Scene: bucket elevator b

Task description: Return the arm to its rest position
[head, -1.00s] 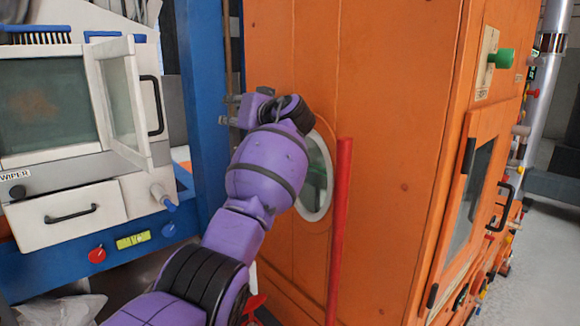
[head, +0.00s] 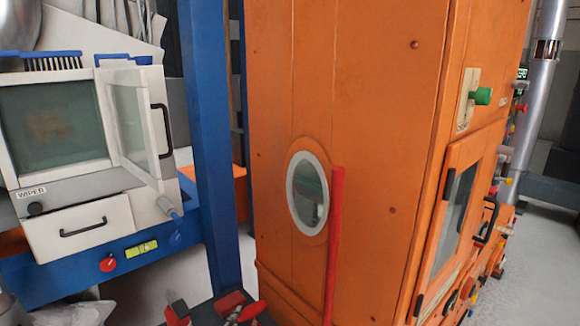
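Neither of my grippers shows in the head view, and no part of my arms is in the picture. What my grippers hold, if anything, cannot be seen. The tall orange elevator housing (head: 360,110) fills the middle and right. It has a round white-rimmed window (head: 307,193) on its near face and a red upright bar (head: 335,245) beside the window.
A white cabinet labelled WIPER (head: 90,150) has its glass door (head: 128,115) open at the left; its drawer (head: 80,226) looks shut. A blue post (head: 208,140) stands between cabinet and housing. Red-handled items (head: 240,308) lie low in front. Floor (head: 557,250) shows at right.

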